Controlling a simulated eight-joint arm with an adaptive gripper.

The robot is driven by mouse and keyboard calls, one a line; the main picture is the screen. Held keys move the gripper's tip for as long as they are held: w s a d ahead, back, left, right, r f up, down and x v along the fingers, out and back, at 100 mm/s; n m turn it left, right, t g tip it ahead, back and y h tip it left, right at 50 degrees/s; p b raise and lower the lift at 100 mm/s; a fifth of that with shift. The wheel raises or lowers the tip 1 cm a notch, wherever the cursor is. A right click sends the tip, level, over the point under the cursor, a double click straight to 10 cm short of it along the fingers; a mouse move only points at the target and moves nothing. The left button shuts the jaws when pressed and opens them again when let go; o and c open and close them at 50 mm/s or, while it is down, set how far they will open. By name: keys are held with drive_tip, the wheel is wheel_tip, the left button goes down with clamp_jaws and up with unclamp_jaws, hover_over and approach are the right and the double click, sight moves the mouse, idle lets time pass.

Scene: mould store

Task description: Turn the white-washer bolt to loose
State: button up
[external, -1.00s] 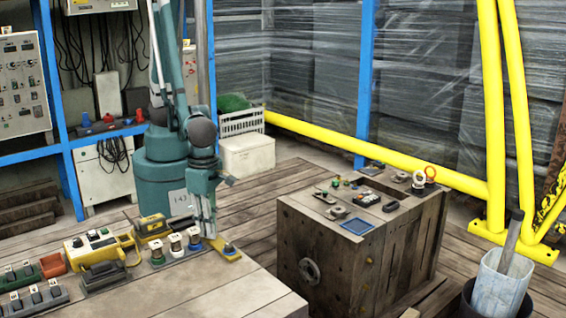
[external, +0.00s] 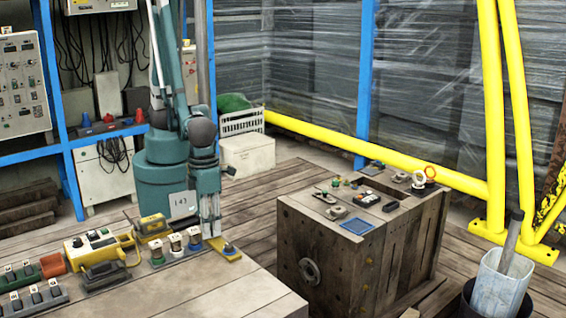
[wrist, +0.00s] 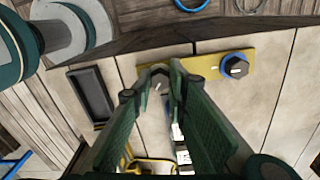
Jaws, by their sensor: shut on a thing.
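A yellow plate (wrist: 205,66) lies on the wooden bench; it also shows in the external view (external: 232,255). A bolt (wrist: 158,86) at the plate's left part in the wrist view sits between my fingertips. The fingers hide most of it, and its washer colour is hard to tell. My gripper (wrist: 161,78) points down and is shut on this bolt; it also shows in the external view (external: 211,235). A second bolt with a blue washer (wrist: 236,66) stands apart to the right, with a white pointer mark on its head.
A dark tray (wrist: 91,95) lies left of the gripper in the wrist view. Several small switch blocks (external: 177,243) and a yellow control box (external: 92,243) stand on the bench to the left. A wooden crate (external: 330,250) with small parts on top stands apart at right.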

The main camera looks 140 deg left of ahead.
drive_tip(key=n, duration=0.5)
drive_tip(key=shift+n, duration=0.3)
drive_tip(key=n, duration=0.5)
drive_tip(key=shift+b, duration=0.35)
drive_tip(key=n, duration=1.6)
drive_tip(key=shift+n, duration=0.4)
drive_tip(key=n, duration=0.5)
drive_tip(key=shift+b, duration=0.3)
drive_tip(key=n, duration=0.5)
drive_tip(key=shift+n, duration=0.4)
drive_tip(key=n, duration=0.5)
drive_tip(key=shift+s, duration=0.1)
